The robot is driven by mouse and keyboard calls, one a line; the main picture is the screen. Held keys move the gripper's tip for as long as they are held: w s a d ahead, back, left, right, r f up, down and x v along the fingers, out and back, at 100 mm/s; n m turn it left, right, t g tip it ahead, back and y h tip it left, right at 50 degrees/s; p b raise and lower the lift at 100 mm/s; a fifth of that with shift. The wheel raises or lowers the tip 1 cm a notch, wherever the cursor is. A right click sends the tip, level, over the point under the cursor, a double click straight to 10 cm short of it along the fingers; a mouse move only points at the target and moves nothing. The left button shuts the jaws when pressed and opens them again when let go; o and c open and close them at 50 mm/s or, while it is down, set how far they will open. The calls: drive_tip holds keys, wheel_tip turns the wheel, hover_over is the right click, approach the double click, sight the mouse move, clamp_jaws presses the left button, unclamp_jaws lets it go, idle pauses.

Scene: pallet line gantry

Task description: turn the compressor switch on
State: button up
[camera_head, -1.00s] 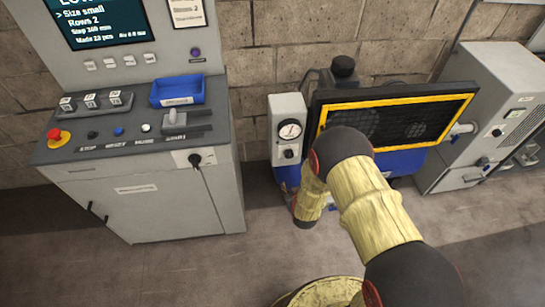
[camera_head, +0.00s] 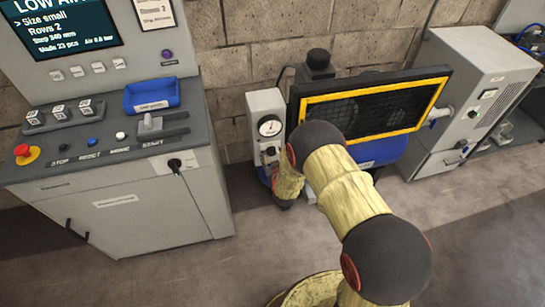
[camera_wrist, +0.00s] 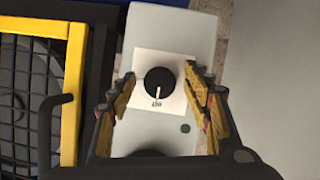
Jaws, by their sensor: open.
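The compressor (camera_head: 382,152) stands by the wall with a black, yellow-edged grille. A light grey box with a round gauge (camera_head: 269,127) is at its left. The switch is a round black knob (camera_wrist: 160,80) on a white square plate, with a white pointer aimed down at small inverted lettering, hard to read, in the wrist view. The switch also shows in the head view (camera_head: 270,151), close beside my arm's end. My gripper (camera_wrist: 161,88) is open, with one finger on each side of the knob and visible gaps between. In the head view my arm hides most of the gripper.
The yellow-edged grille frame (camera_wrist: 76,80) is close beside the left finger. A grey control console (camera_head: 130,200) with a blue tray (camera_head: 151,96) stands at left. A grey cabinet (camera_head: 470,95) stands at right. The floor between console and compressor is clear.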

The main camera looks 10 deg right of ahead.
drive_tip(key=shift+c, duration=1.2)
drive_tip(key=c, duration=0.9)
